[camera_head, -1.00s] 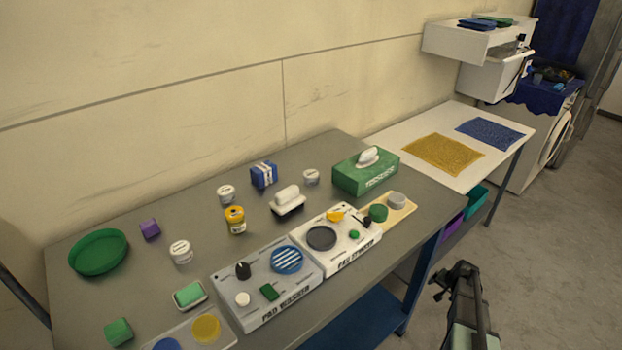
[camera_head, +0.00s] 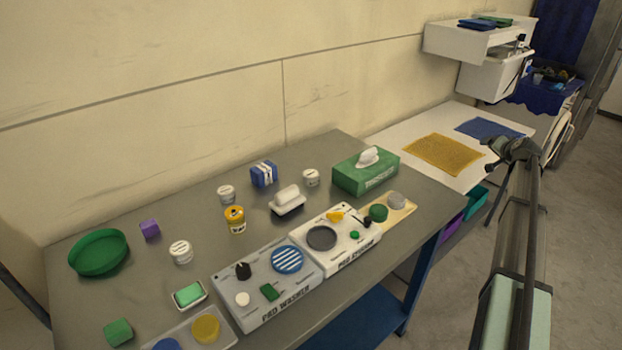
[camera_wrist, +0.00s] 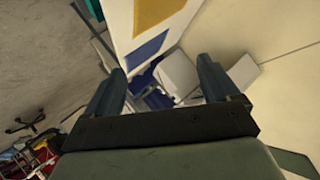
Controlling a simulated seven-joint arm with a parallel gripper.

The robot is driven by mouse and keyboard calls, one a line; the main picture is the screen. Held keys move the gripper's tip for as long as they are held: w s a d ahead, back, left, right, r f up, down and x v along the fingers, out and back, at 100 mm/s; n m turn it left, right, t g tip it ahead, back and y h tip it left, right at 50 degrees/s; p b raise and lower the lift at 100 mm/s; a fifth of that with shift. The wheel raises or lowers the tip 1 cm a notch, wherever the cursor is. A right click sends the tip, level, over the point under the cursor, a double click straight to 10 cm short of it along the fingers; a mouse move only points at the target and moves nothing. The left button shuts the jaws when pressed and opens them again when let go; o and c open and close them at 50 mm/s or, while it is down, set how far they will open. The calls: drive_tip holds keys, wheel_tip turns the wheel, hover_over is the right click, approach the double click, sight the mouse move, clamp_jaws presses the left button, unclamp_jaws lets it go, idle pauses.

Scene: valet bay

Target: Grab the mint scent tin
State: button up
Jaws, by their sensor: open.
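Three small white round tins with dark label marks stand on the grey bench: one (camera_head: 181,251) right of the green bowl, one (camera_head: 226,194) behind the yellow-orange can, and one (camera_head: 311,177) left of the green tissue box. Their labels are too small to read, so I cannot tell which is the mint scent tin. My gripper (camera_wrist: 160,82) is open, with nothing between its fingers in the wrist view. In the head view my arm rises at the right, its end over the white side table, well away from the tins. No tin shows in the wrist view.
The grey bench (camera_head: 335,150) also holds a green bowl (camera_head: 99,252), a yellow-orange can (camera_head: 235,219), a white-topped brush (camera_head: 287,199), a pad washer (camera_head: 266,284) and a green tissue box (camera_head: 366,171). A white side table (camera_head: 400,133) with yellow and blue cloths adjoins it.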

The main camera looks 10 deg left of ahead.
sight(312, 173)
drive_tip(key=w+a+r+n+y, duration=0.1)
drive_tip(key=w+a+r+n, duration=0.15)
drive_tip(key=a+r, duration=0.3)
drive_tip(key=s+a+n+g, duration=0.1)
drive_tip(key=a+n, duration=0.3)
drive_tip(key=a, duration=0.9)
drive_tip(key=s+a+n+g+y, duration=0.1)
drive_tip(key=a+n+g, duration=0.3)
drive_tip(key=a, duration=0.9)
drive_tip(key=a+n+g+y, duration=0.1)
drive_tip(key=a+n, duration=0.5)
drive_tip(key=a, duration=0.7)
drive_tip(key=shift+s+a+g, duration=0.25)
drive_tip(key=shift+s+g, duration=0.15)
drive_tip(key=shift+g, duration=0.5)
drive_tip(key=s+a+r+n+g+h, duration=0.1)
drive_tip(key=s+a+n+g, duration=0.15)
drive_tip(key=s+a, duration=0.45)
drive_tip(key=s+a+r+n+g+h, duration=0.15)
drive_tip(key=s+a+n, duration=0.25)
drive_tip(key=a, duration=0.6)
drive_tip(key=shift+n, duration=0.3)
drive_tip(key=f, duration=1.4)
drive_tip(key=shift+w+a+f, duration=0.1)
drive_tip(key=shift+a+f, duration=0.15)
drive_tip(key=shift+a, duration=0.1)
drive_tip(key=c, duration=1.1)
